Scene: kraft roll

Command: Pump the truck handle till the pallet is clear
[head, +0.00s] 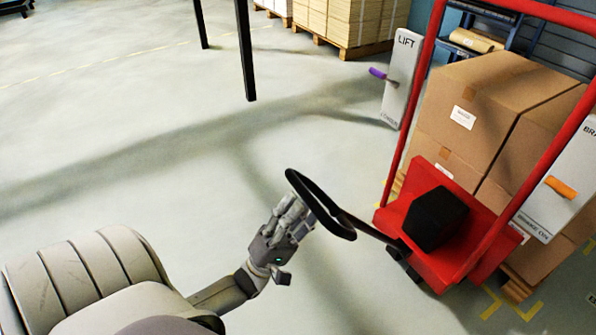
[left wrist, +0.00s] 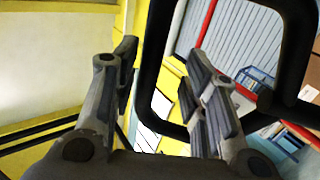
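The red pallet truck (head: 462,240) stands at the right with a black block (head: 437,218) on its front. Its black loop handle (head: 318,203) leans out toward the left on a dark bar. My left gripper (head: 297,212) is at the near-left side of the loop. In the left wrist view its fingers (left wrist: 160,95) are apart, and one bar of the handle (left wrist: 152,60) shows between them; I cannot tell whether they touch it. Stacked cartons (head: 484,95) sit behind the red frame. The wooden pallet (head: 518,287) shows only partly beneath them. My right gripper is out of view.
A white LIFT panel (head: 401,80) with a purple pointer (head: 378,73) stands left of the cartons. A brake panel (head: 578,160) with an orange lever (head: 561,187) is at the right. Dark posts (head: 245,50) stand at the back. Floor to the left is clear.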

